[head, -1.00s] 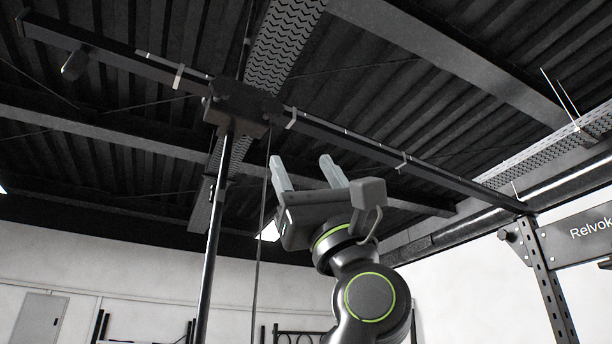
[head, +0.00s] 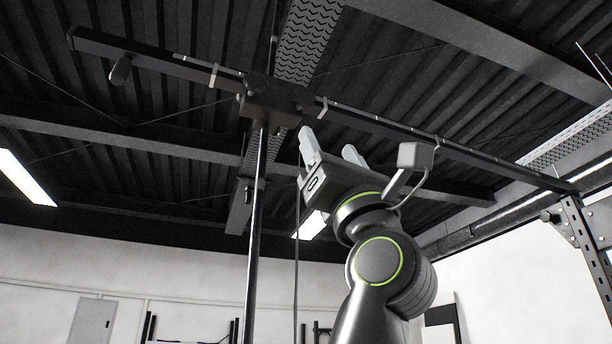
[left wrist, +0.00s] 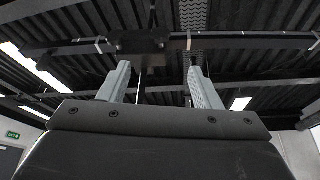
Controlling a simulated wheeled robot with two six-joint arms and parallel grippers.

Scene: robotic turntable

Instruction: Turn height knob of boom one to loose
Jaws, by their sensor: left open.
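A long dark boom (head: 390,128) runs across under the ceiling. A dark clamp block (head: 270,104) holds it on top of an upright pole (head: 254,215). The block shows small dark knob-like parts on its faces, too dim to tell which is the height knob. In the left wrist view the clamp block (left wrist: 138,42) lies ahead, beyond the fingertips. My left gripper (head: 330,146) is open and empty, below and right of the block in the head view, apparently apart from it. Both pale fingers also show in the left wrist view (left wrist: 158,74). My right gripper is not in view.
A thin cable or rod (head: 296,250) hangs beside the pole, left of my arm. A dark cylinder (head: 120,71) hangs near the boom's left end. A perforated upright post (head: 588,235) stands at the right.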

